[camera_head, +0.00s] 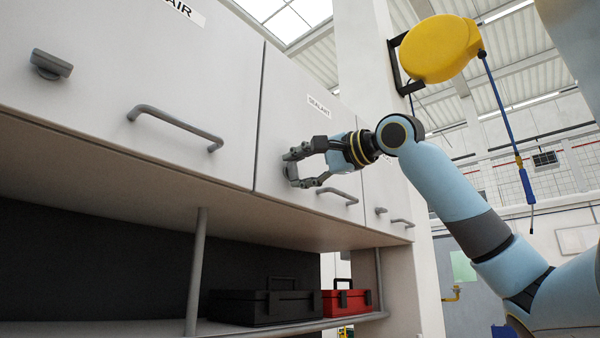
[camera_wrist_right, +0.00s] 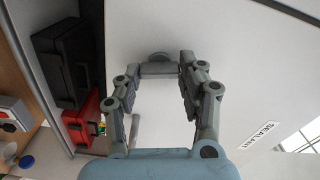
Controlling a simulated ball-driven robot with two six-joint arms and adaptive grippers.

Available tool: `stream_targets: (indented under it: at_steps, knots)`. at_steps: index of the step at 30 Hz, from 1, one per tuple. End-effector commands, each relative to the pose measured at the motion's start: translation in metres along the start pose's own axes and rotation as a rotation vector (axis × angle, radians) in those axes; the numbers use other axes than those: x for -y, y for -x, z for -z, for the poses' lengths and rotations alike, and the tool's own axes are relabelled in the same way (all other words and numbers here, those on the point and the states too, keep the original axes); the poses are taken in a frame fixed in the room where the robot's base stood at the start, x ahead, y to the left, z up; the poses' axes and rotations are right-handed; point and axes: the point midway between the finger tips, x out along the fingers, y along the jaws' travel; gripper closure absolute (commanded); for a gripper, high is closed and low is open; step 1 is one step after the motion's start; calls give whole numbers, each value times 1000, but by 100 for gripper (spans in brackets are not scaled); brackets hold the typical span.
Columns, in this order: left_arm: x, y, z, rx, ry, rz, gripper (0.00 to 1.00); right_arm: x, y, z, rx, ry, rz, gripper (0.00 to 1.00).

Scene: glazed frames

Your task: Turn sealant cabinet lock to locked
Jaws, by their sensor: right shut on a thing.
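The sealant cabinet door (camera_head: 278,128) is a pale panel with a "SEALANT" label (camera_head: 319,105), which also shows in the wrist view (camera_wrist_right: 264,136). My right gripper (camera_head: 291,170) is at the door's left part, its fingers spread around the lock. In the wrist view the grey lock knob (camera_wrist_right: 158,70) lies between the fingertips, its bar spanning the gap, with its round base (camera_wrist_right: 158,56) behind. The gripper is shut on this knob. In the head view the fingers mostly hide the knob, so its turn angle is hard to tell there. My left gripper is out of view.
The door's bar handle (camera_head: 340,196) is just right of and below the gripper. A neighbouring door has a lock knob (camera_head: 50,65) and handle (camera_head: 175,126). Below are a black toolbox (camera_head: 262,306) and a red toolbox (camera_head: 346,301). A yellow hose reel (camera_head: 438,48) hangs above my arm.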

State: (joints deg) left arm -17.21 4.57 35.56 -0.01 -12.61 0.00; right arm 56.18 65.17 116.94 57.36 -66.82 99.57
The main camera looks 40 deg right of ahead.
Motion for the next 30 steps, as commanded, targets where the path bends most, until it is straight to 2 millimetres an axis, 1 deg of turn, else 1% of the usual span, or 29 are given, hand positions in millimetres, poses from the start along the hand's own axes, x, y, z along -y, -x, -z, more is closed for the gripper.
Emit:
stream_targets:
  at_steps: [6,12,19,30]
  knots:
    - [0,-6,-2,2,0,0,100,-1,0,1,-2,-144,2,92]
    - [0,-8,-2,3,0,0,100,-1,0,1,-3,-227,1,92]
    - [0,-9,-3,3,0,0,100,-1,0,1,-3,-269,0,92]
    - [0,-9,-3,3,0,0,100,-1,0,1,-2,-274,0,92]
